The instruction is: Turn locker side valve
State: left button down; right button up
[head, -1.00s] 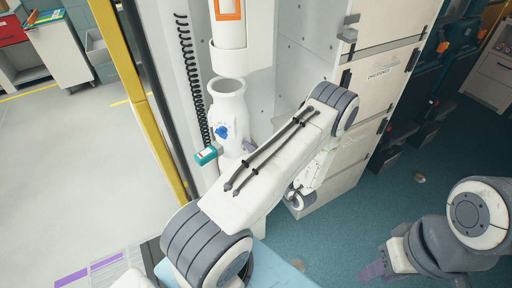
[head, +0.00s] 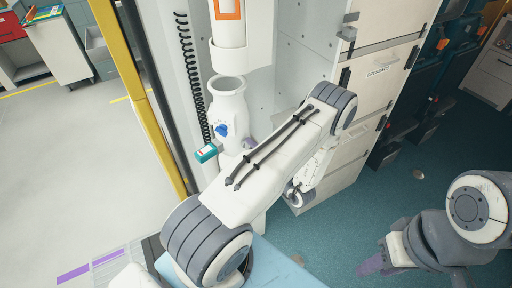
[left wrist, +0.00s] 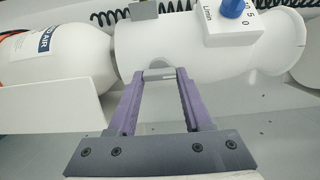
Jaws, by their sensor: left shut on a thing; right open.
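A white valve body (head: 228,103) with a blue knob (head: 221,130) stands upright inside the open locker, below a white cylinder. In the left wrist view the valve body (left wrist: 190,50) lies sideways, with the blue knob (left wrist: 231,8) on a white dial plate marked L/min. A small grey bar (left wrist: 159,74) on the valve body sits between my left gripper's (left wrist: 163,75) purple fingertips, which are shut on it. In the head view my left gripper (head: 249,143) is mostly hidden behind my forearm. My right gripper (head: 371,266) is open and empty, low over the teal floor.
A teal-and-white box (head: 205,153) sits left of the valve body. A black coiled cord (head: 189,70) hangs beside it. A yellow post (head: 140,85) edges the locker's left. White drawers (head: 375,70) stand to the right. The teal floor (head: 335,225) is open.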

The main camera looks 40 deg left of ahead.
pick_arm(q)
jog(key=shift+w+r, duration=0.1)
jog(key=shift+r, duration=0.05)
jog(key=shift+c, duration=1.6)
grip_release()
jog(key=b+v, duration=0.2)
jog(key=v, duration=0.8)
jog(key=shift+d, duration=0.3)
